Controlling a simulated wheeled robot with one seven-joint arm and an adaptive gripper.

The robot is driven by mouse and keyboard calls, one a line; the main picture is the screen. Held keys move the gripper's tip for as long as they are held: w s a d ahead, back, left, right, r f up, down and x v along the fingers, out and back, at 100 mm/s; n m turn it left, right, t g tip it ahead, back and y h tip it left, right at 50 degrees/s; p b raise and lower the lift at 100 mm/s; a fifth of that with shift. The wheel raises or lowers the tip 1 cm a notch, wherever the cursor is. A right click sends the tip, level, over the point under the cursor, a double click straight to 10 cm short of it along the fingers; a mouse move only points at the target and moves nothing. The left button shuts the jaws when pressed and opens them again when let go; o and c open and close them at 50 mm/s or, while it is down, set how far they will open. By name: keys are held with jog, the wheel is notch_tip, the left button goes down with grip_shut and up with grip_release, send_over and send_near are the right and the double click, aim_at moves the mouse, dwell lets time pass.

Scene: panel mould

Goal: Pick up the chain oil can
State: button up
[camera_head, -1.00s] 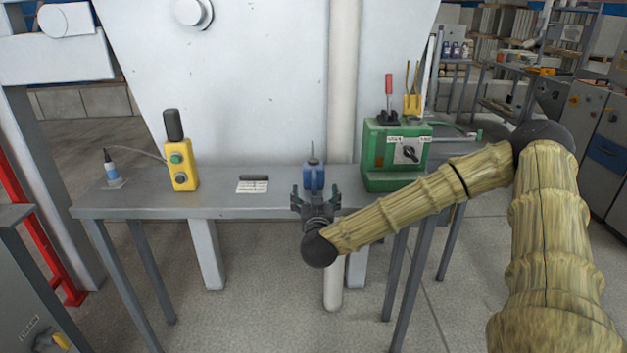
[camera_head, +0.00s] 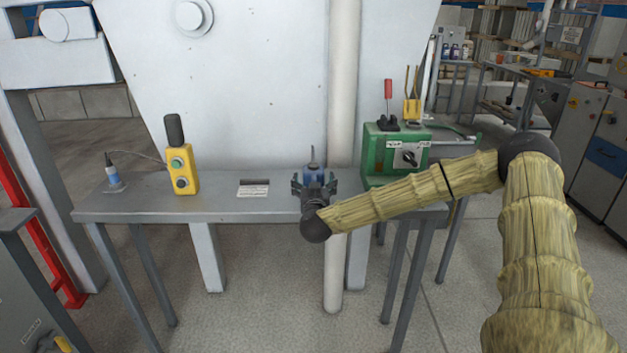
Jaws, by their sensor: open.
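A blue can with a thin upright spout (camera_head: 313,172), which looks like the chain oil can, stands upright on the grey table, near its back edge. My gripper (camera_head: 313,186) is at the can, reaching from the front, with its open fingers to the left and right of the can. The gripper hides the can's lower part. I cannot tell whether the fingers touch the can.
A green box with a dial (camera_head: 395,152) stands close on the right. A white pipe (camera_head: 342,90) rises behind the table. A yellow push-button box (camera_head: 181,166), a label card (camera_head: 254,188) and a small bottle (camera_head: 113,174) are on the left. The grey table (camera_head: 225,206) is otherwise bare.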

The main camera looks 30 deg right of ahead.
jog(key=shift+w+d, duration=0.35)
jog(key=shift+w, duration=0.2)
jog(key=shift+c, duration=0.3)
jog(key=c, duration=1.4)
jog(key=shift+r, duration=0.2)
